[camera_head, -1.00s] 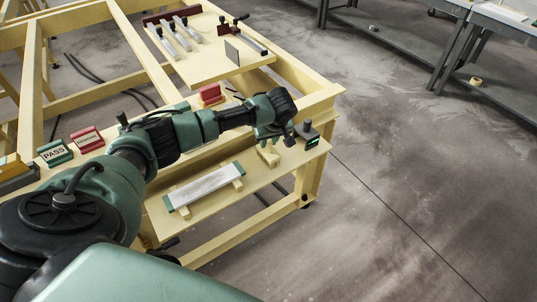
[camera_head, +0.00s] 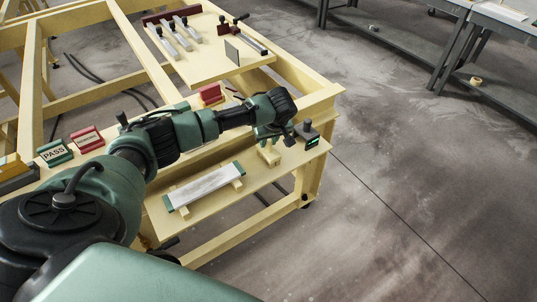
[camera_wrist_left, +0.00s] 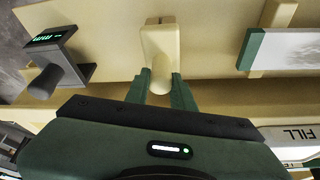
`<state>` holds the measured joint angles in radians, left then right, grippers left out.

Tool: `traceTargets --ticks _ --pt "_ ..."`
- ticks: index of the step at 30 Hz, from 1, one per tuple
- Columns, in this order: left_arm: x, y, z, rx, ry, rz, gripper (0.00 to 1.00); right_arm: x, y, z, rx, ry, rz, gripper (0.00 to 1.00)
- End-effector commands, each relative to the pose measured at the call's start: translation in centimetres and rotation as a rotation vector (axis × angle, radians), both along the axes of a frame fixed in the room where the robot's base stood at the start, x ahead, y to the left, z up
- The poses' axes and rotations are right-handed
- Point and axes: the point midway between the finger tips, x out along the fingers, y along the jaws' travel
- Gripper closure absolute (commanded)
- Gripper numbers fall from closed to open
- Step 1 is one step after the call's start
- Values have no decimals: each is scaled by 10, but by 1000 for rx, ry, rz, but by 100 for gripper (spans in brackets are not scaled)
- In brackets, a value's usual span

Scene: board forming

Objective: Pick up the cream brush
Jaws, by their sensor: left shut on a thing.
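The cream brush (camera_head: 269,155) is at the right end of the yellow lower shelf, under my left gripper (camera_head: 268,137). In the left wrist view the brush (camera_wrist_left: 160,42) shows a wide cream block and a rounded handle. The green fingers of my left gripper (camera_wrist_left: 161,85) are shut on that handle, one on each side. I cannot tell whether the brush is touching the shelf or just above it. My right gripper is not in view.
A white board with green ends (camera_head: 203,186) lies on two yellow strips left of the brush. A dark device with a knob and green display (camera_head: 307,135) stands close on the right. Red and green blocks (camera_head: 86,139) sit on the bench further left.

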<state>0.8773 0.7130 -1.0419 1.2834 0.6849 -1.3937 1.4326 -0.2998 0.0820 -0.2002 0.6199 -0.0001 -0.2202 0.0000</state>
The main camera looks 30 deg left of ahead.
Motion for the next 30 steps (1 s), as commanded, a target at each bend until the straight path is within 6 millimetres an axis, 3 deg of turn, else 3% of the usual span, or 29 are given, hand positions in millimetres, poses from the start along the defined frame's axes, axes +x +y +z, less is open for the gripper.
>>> traceTargets --ticks 22,26,30 --pt "1 0 4 -1 -2 0 100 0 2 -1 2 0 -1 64" --pt "1 0 14 -1 -4 1 100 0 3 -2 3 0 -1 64" --pt "2 0 37 -1 -6 0 100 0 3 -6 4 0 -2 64"
